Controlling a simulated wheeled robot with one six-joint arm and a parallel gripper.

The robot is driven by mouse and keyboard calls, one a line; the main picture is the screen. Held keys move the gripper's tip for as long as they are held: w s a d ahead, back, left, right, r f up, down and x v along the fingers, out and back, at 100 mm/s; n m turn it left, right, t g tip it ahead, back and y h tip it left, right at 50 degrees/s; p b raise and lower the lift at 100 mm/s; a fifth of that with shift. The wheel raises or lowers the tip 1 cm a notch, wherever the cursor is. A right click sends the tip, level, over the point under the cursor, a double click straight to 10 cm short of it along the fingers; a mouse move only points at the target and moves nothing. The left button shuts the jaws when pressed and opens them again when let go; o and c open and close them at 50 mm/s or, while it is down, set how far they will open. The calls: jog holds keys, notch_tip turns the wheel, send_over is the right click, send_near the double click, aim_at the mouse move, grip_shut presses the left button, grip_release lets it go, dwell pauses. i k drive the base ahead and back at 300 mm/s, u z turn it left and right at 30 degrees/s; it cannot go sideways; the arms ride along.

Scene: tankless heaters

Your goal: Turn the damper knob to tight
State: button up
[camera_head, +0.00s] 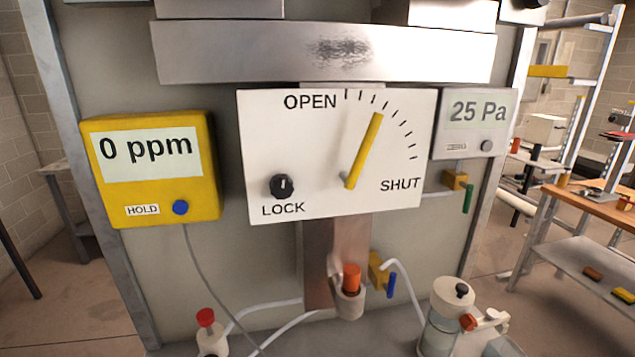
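A white damper panel (320,190) faces me in the middle of the head view. A black round knob (283,186) sits at its lower left above the word LOCK, with a small white mark pointing roughly up. No "tight" label is readable. A yellow lever (365,148) on the same panel tilts up and slightly right from its pivot. Its tip is near the tick marks, between OPEN and SHUT and closer to OPEN. My gripper is not in view.
A yellow meter (208,150) reading 0 ppm is left of the panel, and a grey gauge (476,112) reading 25 Pa is right. Below are an orange-capped fitting (351,278), a red-topped valve (205,318), hoses and a pump-like device (450,300). A workbench (590,208) stands far right.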

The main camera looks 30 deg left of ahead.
aim_at(280, 187)
jog(key=z, duration=0.15)
jog(key=i, duration=0.25)
jog(key=u, duration=3.1)
